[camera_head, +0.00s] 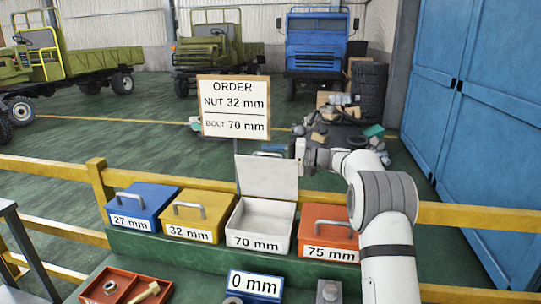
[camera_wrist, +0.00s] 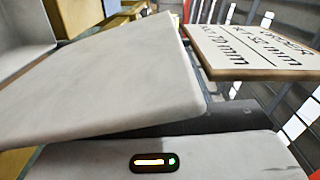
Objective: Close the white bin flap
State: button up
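The white bin (camera_head: 260,243), labelled 70 mm, stands in the row of bins between the yellow and orange ones. Its white flap (camera_head: 267,177) is raised nearly upright at the back, so the empty-looking inside shows. My gripper (camera_head: 300,150) is at the flap's upper right corner, small in the head view; I cannot tell whether it touches. In the wrist view a large pale panel, apparently the flap (camera_wrist: 100,75), fills the upper left, close above the pale gripper body with its small light. The fingers are not clear, and nothing is seen held.
The blue bin (camera_head: 143,207), yellow bin (camera_head: 200,215) and orange bin (camera_head: 329,233) are closed. An order sign (camera_head: 234,107) stands behind the row, close to the flap. A yellow rail (camera_head: 450,215) runs behind the bins. A red tray (camera_head: 122,287) with small parts lies in front.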

jog(key=shift+c, duration=0.4)
grip_shut()
jog(key=shift+s+a+f+b, duration=0.1)
jog(key=shift+b, duration=0.25)
